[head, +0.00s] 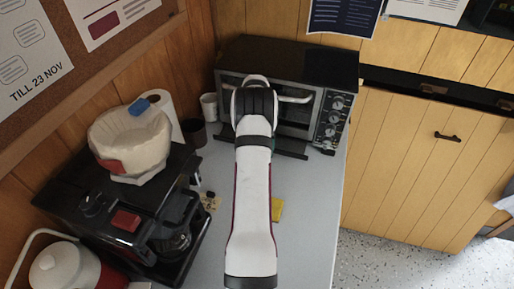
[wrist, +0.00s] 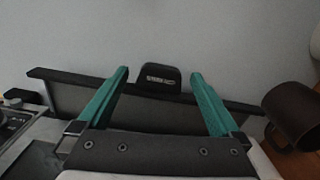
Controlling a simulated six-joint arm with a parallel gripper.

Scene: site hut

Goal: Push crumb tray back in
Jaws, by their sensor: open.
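The crumb tray (head: 291,155) shows in the head view as a dark strip sticking out below the front of the toaster oven (head: 290,62). In the wrist view the dark front bar of the tray (wrist: 58,78) crosses the picture, with a black labelled tab (wrist: 158,80) at its middle. A strip of the tray's flat panel shows behind the bar. My gripper (wrist: 159,73) is open, its teal fingers spread either side of the tab with gaps between. Whether the fingers touch the tray is unclear. In the head view my arm hides most of the gripper and the tray's middle.
A dark mug (wrist: 292,110) stands close to the tray's end; the head view shows it (head: 194,133) beside a white cup (head: 209,106). A coffee maker (head: 130,225) fills the counter's left. A yellow sponge (head: 277,209) lies by my arm. The right counter strip is clear.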

